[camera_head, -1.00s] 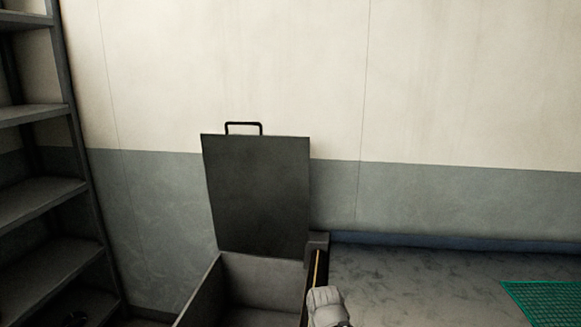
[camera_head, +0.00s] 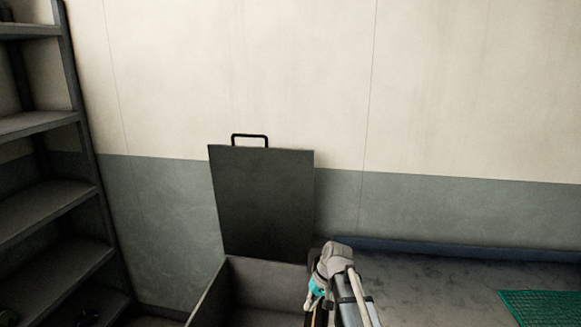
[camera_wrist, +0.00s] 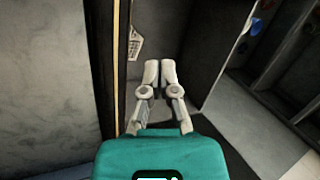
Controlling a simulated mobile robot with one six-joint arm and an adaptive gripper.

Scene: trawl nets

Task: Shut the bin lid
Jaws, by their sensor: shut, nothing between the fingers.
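The bin lid (camera_head: 262,200) is a dark grey square panel with a black bar handle (camera_head: 250,137) on its top edge. It stands upright, open, at the back of the bin (camera_head: 262,275). The bin is a grey box, open at the top, at the bottom of the head view. In the head view my arm's end is at the bin's right front, and the fingertips are not clear there.
Grey shelves (camera_head: 50,210) stand at the left. A grey worktop (camera_head: 430,280) lies right of the bin, with a green mat (camera_head: 545,307) on it. A plain wall (camera_head: 440,90) is behind the lid. The space in front of the lid is clear.

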